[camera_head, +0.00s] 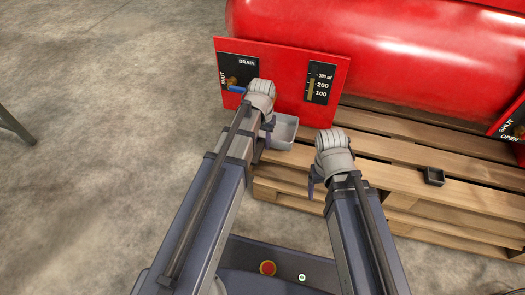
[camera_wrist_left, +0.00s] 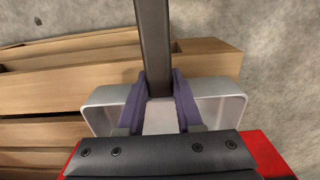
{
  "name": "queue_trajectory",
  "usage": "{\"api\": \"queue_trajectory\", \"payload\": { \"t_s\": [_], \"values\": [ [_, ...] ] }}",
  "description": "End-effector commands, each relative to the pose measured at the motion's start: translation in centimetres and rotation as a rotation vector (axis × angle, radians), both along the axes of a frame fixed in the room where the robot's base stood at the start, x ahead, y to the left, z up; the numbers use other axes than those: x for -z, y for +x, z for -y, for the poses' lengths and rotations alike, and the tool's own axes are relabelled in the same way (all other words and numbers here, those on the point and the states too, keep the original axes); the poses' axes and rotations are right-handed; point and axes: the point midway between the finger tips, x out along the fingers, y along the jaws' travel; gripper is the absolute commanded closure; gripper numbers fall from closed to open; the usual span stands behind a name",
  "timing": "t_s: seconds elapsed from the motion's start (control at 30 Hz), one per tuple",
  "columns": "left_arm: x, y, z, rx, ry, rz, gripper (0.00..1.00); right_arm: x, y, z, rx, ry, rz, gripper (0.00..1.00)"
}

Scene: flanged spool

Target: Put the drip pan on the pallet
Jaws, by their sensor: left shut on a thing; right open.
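The drip pan is a shallow light-grey tray (camera_head: 284,130) in front of the red panel, at the near left edge of the pallet (camera_head: 400,158). My left gripper (camera_head: 265,138) is shut at the pan's near side. In the left wrist view its purple fingers (camera_wrist_left: 160,103) close around the end of a dark bar (camera_wrist_left: 153,45), with the grey pan (camera_wrist_left: 225,100) spreading to both sides behind them. I cannot tell whether the pan touches the boards. My right gripper (camera_head: 318,184) is open and empty over the pallet's front edge.
A red tank (camera_head: 380,45) stands on the pallet behind the red panel (camera_head: 285,80), which has a drain valve (camera_head: 233,82) and a level gauge (camera_head: 318,86).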

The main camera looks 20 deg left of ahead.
Motion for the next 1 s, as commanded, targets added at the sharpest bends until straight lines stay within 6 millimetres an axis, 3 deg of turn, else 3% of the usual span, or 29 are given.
{"api": "queue_trajectory", "payload": {
  "t_s": [0.17, 0.47, 0.93, 0.97, 1.0],
  "values": [
    [0.4, 0.0, 0.0, 0.0, 0.0, 0.001, 1.0, 0.5, 0.0, 0.0, 0.0, 0.0, 0.0, 0.22],
    [3.9, 0.1, 0.0, 0.0, 0.0, 0.001, 1.0, 3.9, 0.0, 0.0, 0.0, 0.001, 0.002, 0.22],
    [4.3, 0.3, 0.0, 0.0, 0.0, 0.001, 1.0, 4.3, 0.0, 0.0, 0.0, 0.001, 0.002, 0.22],
    [4.1, 0.2, 0.0, 0.0, 0.0, 0.0, 0.62, 4.1, 0.0, 0.0, 0.0, 0.001, 0.002, 0.22],
    [4.1, 0.2, 0.0, 0.0, 0.0, 0.0, 0.57, 4.1, 0.0, 0.0, 0.0, 0.001, 0.002, 0.22]
  ]
}}
